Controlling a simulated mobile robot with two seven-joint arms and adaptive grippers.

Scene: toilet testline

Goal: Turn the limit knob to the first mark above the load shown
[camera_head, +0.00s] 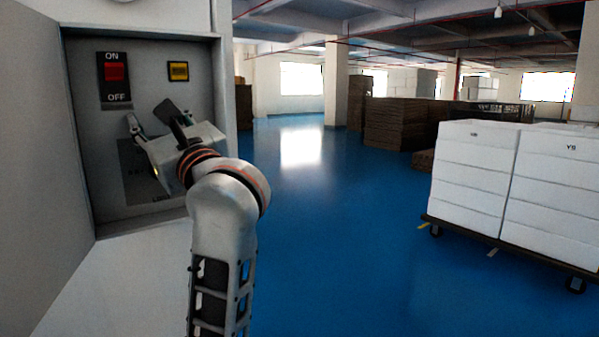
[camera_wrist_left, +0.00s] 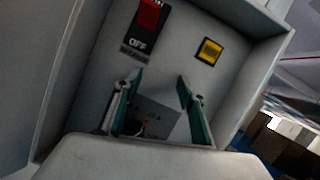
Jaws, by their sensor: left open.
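My left gripper (camera_head: 150,116) reaches into the open panel box, and its two fingers stand apart in front of the lower panel. In the left wrist view the open fingers (camera_wrist_left: 158,82) frame a grey dial plate (camera_wrist_left: 168,116). A small dark shape with an orange spot (camera_wrist_left: 142,126) shows low between them; I cannot tell whether it is the limit knob. In the head view the dark plate (camera_head: 133,178) is partly covered by the gripper. Its marks and the load reading are too small to read. My right gripper is out of view.
A red switch (camera_head: 115,71) marked ON and OFF and a yellow square button (camera_head: 178,71) sit above the plate. The box's side walls and bottom ledge (camera_head: 150,222) surround the gripper. White stacked boxes (camera_head: 474,180) stand on a trolley at right. Blue floor between is clear.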

